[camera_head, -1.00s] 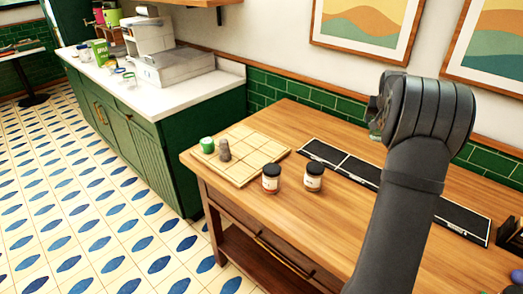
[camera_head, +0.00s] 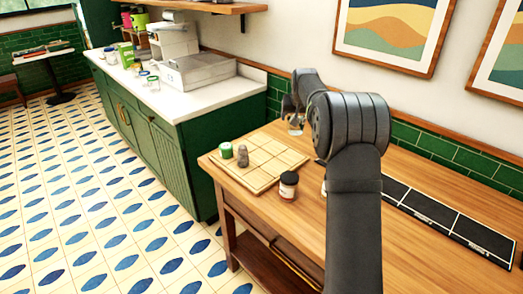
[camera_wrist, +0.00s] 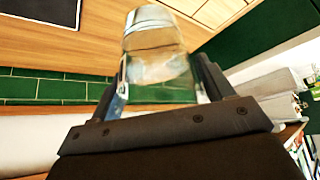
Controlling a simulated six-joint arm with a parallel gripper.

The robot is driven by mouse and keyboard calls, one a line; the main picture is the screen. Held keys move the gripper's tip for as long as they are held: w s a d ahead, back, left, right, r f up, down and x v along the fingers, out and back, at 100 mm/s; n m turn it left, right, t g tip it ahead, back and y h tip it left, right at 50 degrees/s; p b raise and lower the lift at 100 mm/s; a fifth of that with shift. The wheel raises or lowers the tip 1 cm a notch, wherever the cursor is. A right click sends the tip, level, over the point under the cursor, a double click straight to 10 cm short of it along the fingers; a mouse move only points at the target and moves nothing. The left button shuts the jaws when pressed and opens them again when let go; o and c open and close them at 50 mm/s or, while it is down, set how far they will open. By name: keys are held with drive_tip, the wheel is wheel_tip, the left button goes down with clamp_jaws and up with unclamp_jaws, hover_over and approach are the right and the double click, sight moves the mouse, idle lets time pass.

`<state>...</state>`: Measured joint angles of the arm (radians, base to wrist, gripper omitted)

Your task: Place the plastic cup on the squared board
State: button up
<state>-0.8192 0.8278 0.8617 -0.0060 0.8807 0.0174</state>
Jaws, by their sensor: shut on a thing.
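The plastic cup (camera_wrist: 157,50) is clear and see-through. In the wrist view it stands between the two fingers of my gripper (camera_wrist: 155,82), which is shut on it. In the head view the cup (camera_head: 295,124) shows small beneath my gripper (camera_head: 293,108), above the back of the table and partly hidden by my arm. The squared board (camera_head: 262,178) is pale wood with grid lines and lies on the table's left end. The cup appears behind and to the right of the board, apart from it.
On the board's left part stand a green-topped container (camera_head: 226,150) and a grey-brown small item (camera_head: 243,157). A dark-lidded jar (camera_head: 288,186) stands in front of the board. A black sectioned strip (camera_head: 430,208) lies to the right. The board's right part looks bare.

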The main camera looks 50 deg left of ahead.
drive_tip(key=shift+s+a+f, duration=0.7)
drive_tip(key=shift+a+f, duration=1)
drive_tip(key=shift+f, duration=0.1)
drive_tip(key=shift+s+a+f, duration=0.65)
drive_tip(key=shift+a+f, duration=1.1)
drive_tip(key=shift+s+a+f, duration=0.7)
drive_tip(key=shift+a+f, duration=1)
drive_tip(key=shift+f, duration=0.1)
drive_tip(key=shift+f, duration=0.1)
drive_tip(key=o, duration=1.1)
drive_tip(key=shift+s+d+r, duration=0.1)
drive_tip(key=shift+r, duration=0.35)
drive_tip(key=v, duration=1.1)
